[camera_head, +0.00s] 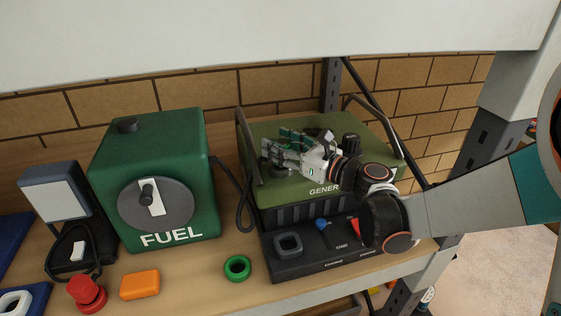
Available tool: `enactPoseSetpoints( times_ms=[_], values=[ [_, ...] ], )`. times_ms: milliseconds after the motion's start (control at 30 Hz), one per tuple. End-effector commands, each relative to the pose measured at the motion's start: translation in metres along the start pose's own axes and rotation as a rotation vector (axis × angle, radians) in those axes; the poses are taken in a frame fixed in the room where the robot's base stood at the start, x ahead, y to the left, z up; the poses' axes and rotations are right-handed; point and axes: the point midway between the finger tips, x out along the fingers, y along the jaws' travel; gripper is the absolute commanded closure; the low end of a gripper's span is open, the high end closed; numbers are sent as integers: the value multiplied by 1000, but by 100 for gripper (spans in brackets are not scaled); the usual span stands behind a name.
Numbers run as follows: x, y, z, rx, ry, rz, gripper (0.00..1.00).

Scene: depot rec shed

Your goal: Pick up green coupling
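The green coupling (237,268) is a small green ring with a dark centre. It lies flat on the wooden shelf, in front of the fuel box and just left of the dark tray. My gripper (278,147) is above the olive generator (368,137), up and to the right of the coupling and well apart from it. Its fingers look spread, with nothing visible between them. The lower part of the fingers blends with the dark parts on the generator top.
The green fuel box (205,178) stands behind the coupling. An orange block (140,284) and red knob (86,293) lie left. A black cable (243,205) hangs behind. Generator handles stick up.

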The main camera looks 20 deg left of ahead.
Motion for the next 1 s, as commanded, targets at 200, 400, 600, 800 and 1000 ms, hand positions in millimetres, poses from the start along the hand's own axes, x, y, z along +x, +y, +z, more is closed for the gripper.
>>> enactPoseSetpoints(
  times_ms=[200,400,600,800,1000],
  values=[
    [0,0,0,0,0,0,100],
    [0,0,0,0,0,0,100],
    [0,0,8,0,0,0,100],
    [0,0,33,0,0,0,100],
    [0,0,78,0,0,0,100]
  ],
)
